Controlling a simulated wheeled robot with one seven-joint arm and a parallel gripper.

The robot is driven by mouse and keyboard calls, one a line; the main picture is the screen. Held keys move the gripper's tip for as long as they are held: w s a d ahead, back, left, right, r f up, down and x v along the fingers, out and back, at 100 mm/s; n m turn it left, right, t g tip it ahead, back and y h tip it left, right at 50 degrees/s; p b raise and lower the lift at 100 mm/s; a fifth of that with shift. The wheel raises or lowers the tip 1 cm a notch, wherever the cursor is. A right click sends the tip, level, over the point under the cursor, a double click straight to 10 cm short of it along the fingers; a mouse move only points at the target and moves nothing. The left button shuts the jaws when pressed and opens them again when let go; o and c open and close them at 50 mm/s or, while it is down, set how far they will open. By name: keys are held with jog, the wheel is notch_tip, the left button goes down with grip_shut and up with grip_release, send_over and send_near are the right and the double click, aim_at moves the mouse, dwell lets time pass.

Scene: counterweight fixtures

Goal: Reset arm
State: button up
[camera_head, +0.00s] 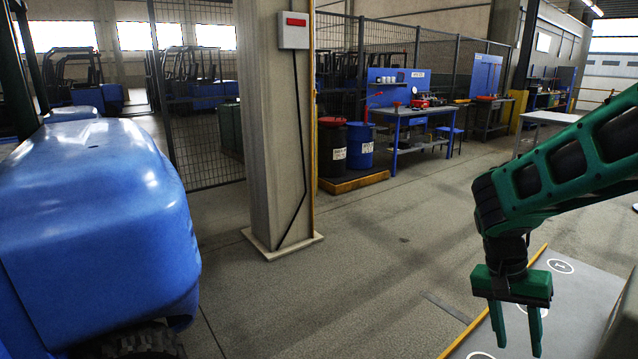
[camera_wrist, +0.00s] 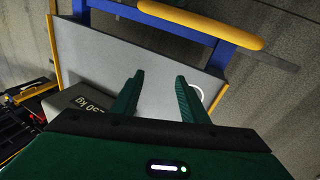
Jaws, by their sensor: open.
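My green arm reaches in from the right in the head view, with my gripper (camera_head: 516,343) pointing down. Its two fingers are apart with nothing between them. It hangs over a grey panel (camera_head: 578,300) with a yellow edge and white circle marks. In the wrist view my gripper (camera_wrist: 160,78) is also open and empty above the grey panel (camera_wrist: 110,60). A dark block (camera_wrist: 88,104) with light lettering, partly readable as 250 kg, is partly hidden behind the gripper.
A blue rail (camera_wrist: 165,20) with a yellow padded bar (camera_wrist: 205,22) borders the panel. A large blue vehicle (camera_head: 90,210) fills the left, and a concrete pillar (camera_head: 275,120) stands mid-view. Drums (camera_head: 360,145) and a workbench (camera_head: 420,125) stand behind. Floor between is clear.

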jog(key=s+r+n+t+y, duration=0.1)
jog(key=s+r, duration=0.1)
jog(key=s, duration=0.6)
jog(key=s+d+r+n+t+y, duration=0.1)
jog(key=s+r+y, duration=0.1)
jog(key=s, duration=0.6)
jog(key=shift+d+r+n+y, duration=0.3)
jog(key=shift+r+n, duration=0.1)
jog(key=shift+r, duration=0.35)
jog(key=shift+c, duration=1.1)
